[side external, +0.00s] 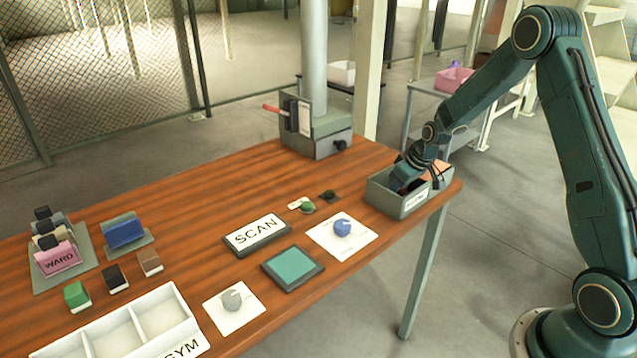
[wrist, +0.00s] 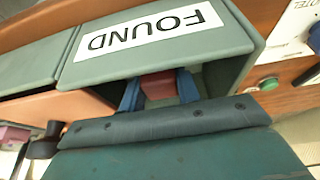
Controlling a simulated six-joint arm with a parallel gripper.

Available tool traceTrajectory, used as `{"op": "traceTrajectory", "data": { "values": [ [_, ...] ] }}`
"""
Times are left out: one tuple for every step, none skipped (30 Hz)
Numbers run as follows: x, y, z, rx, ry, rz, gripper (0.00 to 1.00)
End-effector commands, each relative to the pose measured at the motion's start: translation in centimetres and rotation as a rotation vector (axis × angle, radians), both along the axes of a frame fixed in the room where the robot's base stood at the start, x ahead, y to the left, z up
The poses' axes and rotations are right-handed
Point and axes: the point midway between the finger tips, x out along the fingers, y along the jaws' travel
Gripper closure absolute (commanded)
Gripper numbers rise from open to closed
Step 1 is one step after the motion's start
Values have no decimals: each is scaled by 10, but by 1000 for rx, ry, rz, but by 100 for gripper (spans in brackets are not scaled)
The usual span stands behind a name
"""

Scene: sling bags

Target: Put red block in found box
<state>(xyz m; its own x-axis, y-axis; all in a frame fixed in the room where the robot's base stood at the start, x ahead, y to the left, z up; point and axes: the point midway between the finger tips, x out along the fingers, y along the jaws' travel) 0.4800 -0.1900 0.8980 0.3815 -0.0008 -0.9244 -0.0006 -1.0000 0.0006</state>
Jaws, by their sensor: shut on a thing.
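The found box (side external: 384,201) is a grey-green open box at the right end of the wooden table. Its white FOUND label shows upside down in the wrist view, where the box wall (wrist: 235,38) fills the top. My gripper (side external: 399,184) points down into the box's left part. In the wrist view my gripper (wrist: 159,90) has its blue fingers shut on the red block (wrist: 158,84), one finger on each side. The block is close to the labelled wall; whether it touches the floor cannot be told. The block is hidden in the side view.
A grey machine with a red handle (side external: 318,133) stands behind the box. A SCAN plate (side external: 257,235), a teal pad (side external: 292,267), knobs and a green button (side external: 307,207) lie left of it. Bags (side external: 57,257), small blocks and a white GYM tray (side external: 130,320) are further left.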

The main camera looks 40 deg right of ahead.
Motion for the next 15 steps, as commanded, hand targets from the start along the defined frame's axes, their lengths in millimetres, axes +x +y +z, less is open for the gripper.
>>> {"op": "traceTrajectory", "data": {
  "values": [
    [0,0,-1,0,0,0,90],
    [0,0,-2,0,0,0,90],
    [0,0,-2,0,0,0,90],
    [0,0,-3,0,0,0,90],
    [0,0,-3,0,0,0,64],
    [0,0,-3,0,0,0,56],
    [0,0,-3,0,0,0,50],
    [0,0,-3,0,0,0,46],
    [0,0,-3,0,0,0,46],
    [0,0,-3,0,0,0,46],
    [0,0,-3,0,0,0,46],
    [0,0,-3,0,0,0,46],
    [0,0,-3,0,0,0,46],
    [0,0,-3,0,0,0,46],
    [0,0,-3,0,0,0,46]
  ]
}}
